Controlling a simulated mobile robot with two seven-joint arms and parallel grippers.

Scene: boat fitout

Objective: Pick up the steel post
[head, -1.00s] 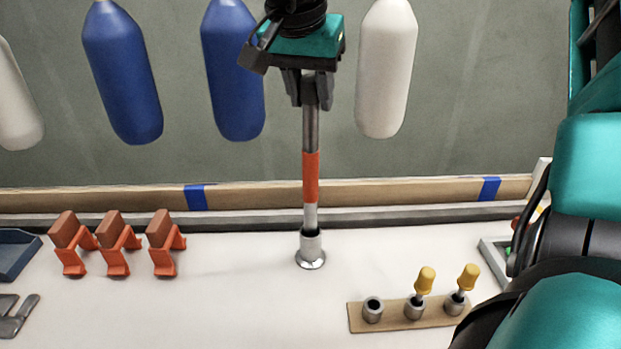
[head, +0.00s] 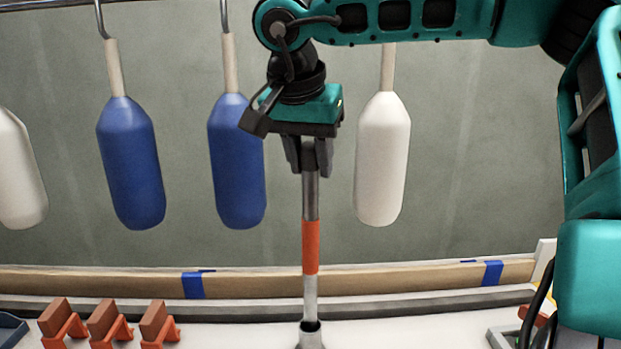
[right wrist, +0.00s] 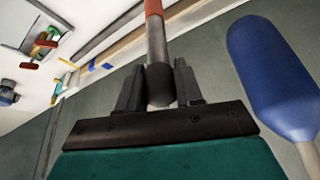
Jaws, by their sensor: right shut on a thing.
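The steel post (head: 311,200) stands upright, grey metal with an orange band around its middle. My right gripper (head: 311,165) is shut on its upper end from above. The post's lower end is at the mouth of a round metal socket (head: 310,338) on the white top; I cannot tell whether its tip is still inside. The right wrist view shows the post (right wrist: 156,45) between the dark fingers of my right gripper (right wrist: 160,88), its orange band further out. My left gripper is not in view.
Blue fenders (head: 132,165) (head: 237,165) and a white fender (head: 383,160) hang behind and beside the right gripper. A wooden rail (head: 400,275) with blue tape runs along the back edge. Orange-brown clamp-like pieces (head: 105,320) stand at lower left.

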